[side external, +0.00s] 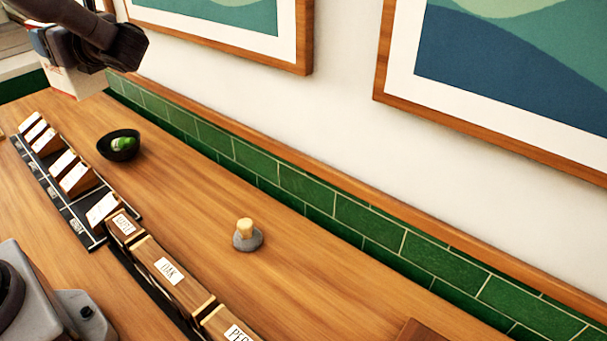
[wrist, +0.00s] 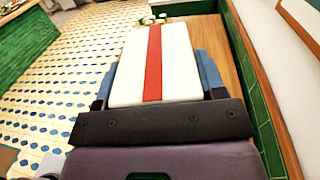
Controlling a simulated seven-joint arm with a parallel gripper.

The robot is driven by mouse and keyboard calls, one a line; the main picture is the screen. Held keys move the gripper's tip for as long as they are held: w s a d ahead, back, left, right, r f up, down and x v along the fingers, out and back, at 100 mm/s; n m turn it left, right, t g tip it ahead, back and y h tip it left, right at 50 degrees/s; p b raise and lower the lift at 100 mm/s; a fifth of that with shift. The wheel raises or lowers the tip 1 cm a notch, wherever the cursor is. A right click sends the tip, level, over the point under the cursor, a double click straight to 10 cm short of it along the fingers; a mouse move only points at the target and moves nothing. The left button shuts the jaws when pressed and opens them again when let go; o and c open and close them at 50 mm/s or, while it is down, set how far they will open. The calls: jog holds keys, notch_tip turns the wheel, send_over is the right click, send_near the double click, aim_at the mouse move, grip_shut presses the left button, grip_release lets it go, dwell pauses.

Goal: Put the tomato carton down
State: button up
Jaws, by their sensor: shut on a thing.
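The tomato carton (wrist: 128,75) is a white box with a red stripe, seen large in the wrist view. In the side external view the carton (side external: 75,84) hangs at the upper left, partly covered by my gripper. My gripper (wrist: 157,80) is shut on the carton, with a blue finger pad on each side of it. In the side external view my gripper (side external: 62,50) holds the carton above the far left of the wooden counter (side external: 330,295). The carton's underside and any gap to the counter cannot be judged exactly.
A black bowl (side external: 119,146) with green and white contents stands near the wall. A small grey stone with a pale peg (side external: 246,236) sits mid-counter. Labelled wooden blocks (side external: 168,272) and a dark rack of cards (side external: 62,190) line the front. Green tiles (side external: 310,190) border the back.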

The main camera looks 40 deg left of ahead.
jog(key=s+d+f+n+g+h, duration=1.1)
jog(key=s+d+n+g+h, duration=0.2)
jog(key=d+n+g+h, duration=0.3)
jog(key=w+d+r+n+t+h, duration=0.25)
jog(key=d+n+t+h, duration=0.45)
jog(key=d+n+h, duration=0.65)
jog(key=w+d+r+n+t+h, duration=0.4)
jog(key=w+r+t+h, duration=0.3)
jog(key=t, duration=0.4)
notch_tip(320, 180, down, 16)
jog(key=shift+n+t+y, duration=0.35)
jog(key=shift+t, duration=0.05)
jog(key=shift+w+d+f, duration=1.25)
jog(key=shift+w+f, duration=0.7)
jog(key=shift+f, duration=0.3)
jog(key=shift+w+d+f, duration=1.2)
jog(key=shift+w+f, duration=0.75)
jog(key=shift+f, duration=0.25)
jog(key=shift+w+d+f, duration=1.25)
jog(key=shift+w+f, duration=0.7)
jog(key=shift+f, duration=0.3)
